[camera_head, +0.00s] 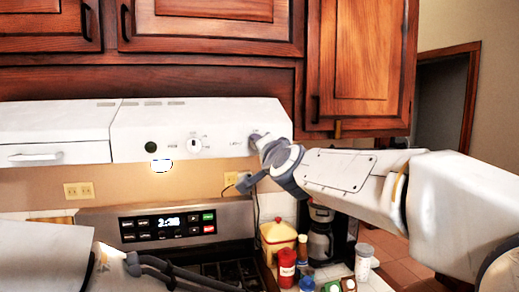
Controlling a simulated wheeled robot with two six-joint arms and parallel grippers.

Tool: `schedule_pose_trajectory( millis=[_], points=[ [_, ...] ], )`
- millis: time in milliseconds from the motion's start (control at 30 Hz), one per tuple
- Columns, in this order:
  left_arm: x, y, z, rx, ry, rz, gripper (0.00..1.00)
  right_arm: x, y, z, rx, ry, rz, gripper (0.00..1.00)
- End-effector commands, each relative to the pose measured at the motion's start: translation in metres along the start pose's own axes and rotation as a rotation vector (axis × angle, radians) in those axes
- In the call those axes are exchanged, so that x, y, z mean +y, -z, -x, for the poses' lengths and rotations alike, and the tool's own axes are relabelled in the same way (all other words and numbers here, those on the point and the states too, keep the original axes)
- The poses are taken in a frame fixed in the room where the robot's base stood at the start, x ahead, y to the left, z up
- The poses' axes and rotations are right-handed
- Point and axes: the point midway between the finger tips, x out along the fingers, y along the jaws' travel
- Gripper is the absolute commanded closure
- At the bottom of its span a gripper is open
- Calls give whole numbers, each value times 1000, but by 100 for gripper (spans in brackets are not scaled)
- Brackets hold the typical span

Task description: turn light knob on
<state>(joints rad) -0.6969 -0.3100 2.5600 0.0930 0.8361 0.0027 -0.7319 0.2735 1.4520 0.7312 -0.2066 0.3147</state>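A white range hood (220,115) runs below the upper cabinets. The small print "LAMP" shows farther right, just left of my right gripper (256,141). That gripper is at the right end of the panel and covers the spot beside the print, so I cannot tell if it touches a knob or how its fingers stand. A bright white lamp (161,166) shows under the hood's lower edge. My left gripper (165,270) is low over the stove, its fingers unclear.
The stove's control panel (165,222) with a lit clock is below the hood. A red-lidded jar (278,236), a red bottle (287,266), a coffee maker (320,235) and a shaker (364,262) crowd the counter under my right arm. A cabinet (362,60) hangs above it.

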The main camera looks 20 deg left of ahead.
Motion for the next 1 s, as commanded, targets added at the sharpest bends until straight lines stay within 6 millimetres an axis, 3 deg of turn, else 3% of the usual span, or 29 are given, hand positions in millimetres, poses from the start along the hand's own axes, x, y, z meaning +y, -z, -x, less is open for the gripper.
schedule_pose_trajectory(
  millis=[533,567,633,1000],
  points=[
    [0,0,-1,0,0,0,50,0,0,0,1,-1,-30,100],
    [0,0,-1,0,0,0,50,0,0,0,1,-1,-30,54],
    [0,0,-1,0,0,0,50,0,0,0,1,-1,-29,28],
    [0,0,-3,0,0,0,50,0,0,3,0,1,-28,28]
  ],
)
